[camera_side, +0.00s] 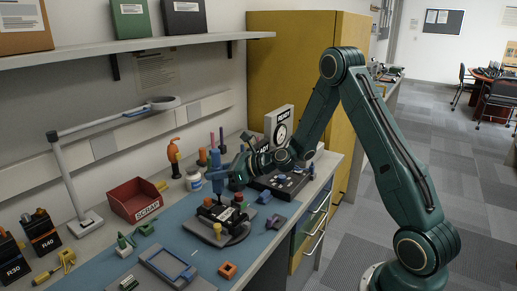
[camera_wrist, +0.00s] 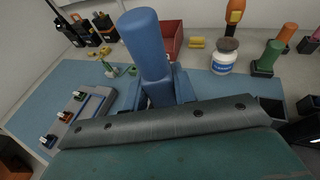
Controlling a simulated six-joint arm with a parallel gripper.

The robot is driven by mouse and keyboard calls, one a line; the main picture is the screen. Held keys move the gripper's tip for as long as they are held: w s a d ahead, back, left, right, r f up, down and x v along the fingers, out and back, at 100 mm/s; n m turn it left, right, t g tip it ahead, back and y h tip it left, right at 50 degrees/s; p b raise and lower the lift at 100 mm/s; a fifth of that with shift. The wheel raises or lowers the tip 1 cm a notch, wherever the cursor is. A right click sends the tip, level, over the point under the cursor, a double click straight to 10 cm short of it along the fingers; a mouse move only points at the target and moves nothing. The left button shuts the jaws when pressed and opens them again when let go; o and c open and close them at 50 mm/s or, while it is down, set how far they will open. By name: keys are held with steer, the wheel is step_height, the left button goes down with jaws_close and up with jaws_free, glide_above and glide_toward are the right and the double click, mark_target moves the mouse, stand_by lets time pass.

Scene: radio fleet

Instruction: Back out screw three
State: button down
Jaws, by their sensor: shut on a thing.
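My gripper (camera_side: 216,174) is shut on a blue driver (camera_side: 215,158) and holds it upright. In the wrist view the driver's thick blue handle (camera_wrist: 145,42) stands up between my blue jaws (camera_wrist: 158,93). The screws are too small to make out, so screw three cannot be told apart. In the wrist view my wrist hides the radio.
A red scrap bin (camera_side: 137,199) stands at the back left. A white jar (camera_side: 193,180) and an orange-handled tool (camera_side: 174,152) stand behind. A grey tray (camera_side: 168,268) lies at the front left. A lamp (camera_side: 84,220) stands left. The blue mat (camera_side: 150,240) has free room between them.

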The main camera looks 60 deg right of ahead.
mark_target(216, 156)
steer(key=shift+f, duration=0.3)
stand_by(0.6)
steer(key=shift+s+a+r, duration=0.1)
steer(key=shift+r, duration=0.05)
stand_by(1.9)
steer(key=shift+r, duration=0.15)
steer(key=shift+r, duration=2.65)
